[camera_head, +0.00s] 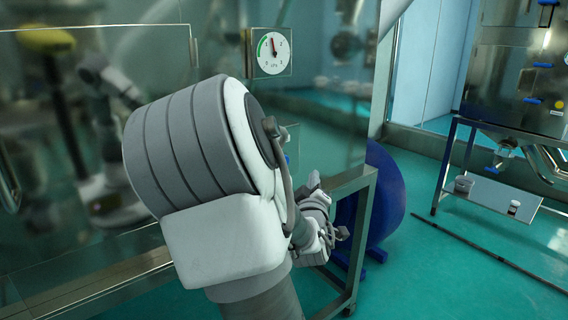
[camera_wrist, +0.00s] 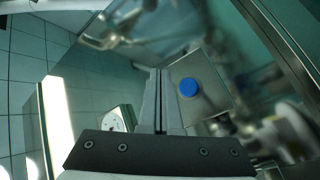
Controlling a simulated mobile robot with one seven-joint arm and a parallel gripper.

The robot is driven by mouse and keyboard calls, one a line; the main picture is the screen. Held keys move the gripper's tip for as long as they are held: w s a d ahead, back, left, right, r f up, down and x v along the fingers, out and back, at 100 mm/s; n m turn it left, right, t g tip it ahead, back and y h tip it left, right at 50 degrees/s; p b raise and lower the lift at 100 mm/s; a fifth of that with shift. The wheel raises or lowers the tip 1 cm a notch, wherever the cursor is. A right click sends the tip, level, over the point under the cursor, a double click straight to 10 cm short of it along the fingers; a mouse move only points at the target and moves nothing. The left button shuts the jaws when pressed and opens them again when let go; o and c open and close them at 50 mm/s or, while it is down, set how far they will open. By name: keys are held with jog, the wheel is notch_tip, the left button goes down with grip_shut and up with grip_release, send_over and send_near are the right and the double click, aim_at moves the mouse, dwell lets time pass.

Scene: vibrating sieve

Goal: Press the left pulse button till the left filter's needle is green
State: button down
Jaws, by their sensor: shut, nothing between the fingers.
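A round pressure gauge (camera_head: 272,52) is on a clear panel at upper centre of the head view. Its dial has a green arc on the left; the red needle points nearly straight up, by the arc's upper end. I cannot tell whether it is within the green. Part of a gauge (camera_wrist: 114,119) shows left of my fingers in the wrist view. A blue round button (camera_wrist: 188,88) sits on a square metal plate (camera_wrist: 205,75), right of the fingertips. My gripper (camera_wrist: 160,73) is shut and empty; contact with the plate is unclear. My arm hides much of the panel in the head view.
The glossy glass panel (camera_head: 325,120) reflects my arm. A metal frame (camera_head: 358,240) and a large blue round object (camera_head: 383,200) stand right of my arm. A steel rack (camera_head: 450,160) with a shelf is farther right.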

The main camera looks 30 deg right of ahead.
send_near(288, 159)
jog(key=shift+w+d+r, duration=0.1)
jog(key=shift+w+d, duration=0.7)
jog(key=shift+d, duration=0.3)
jog(key=shift+w+d, duration=0.75)
jog(key=shift+d, duration=0.4)
jog(key=shift+w+b, duration=0.1)
jog(key=shift+b, duration=0.2)
jog(key=shift+w, duration=0.3)
jog(key=shift+w+a, duration=0.1)
jog(key=shift+w, duration=0.4)
dwell(0.6)
dwell(0.4)
jog(key=shift+s, duration=0.9)
jog(key=shift+s+d, duration=0.15)
jog(key=shift+s, duration=1.1)
jog(key=shift+s+d, duration=0.15)
jog(key=shift+s, duration=1.1)
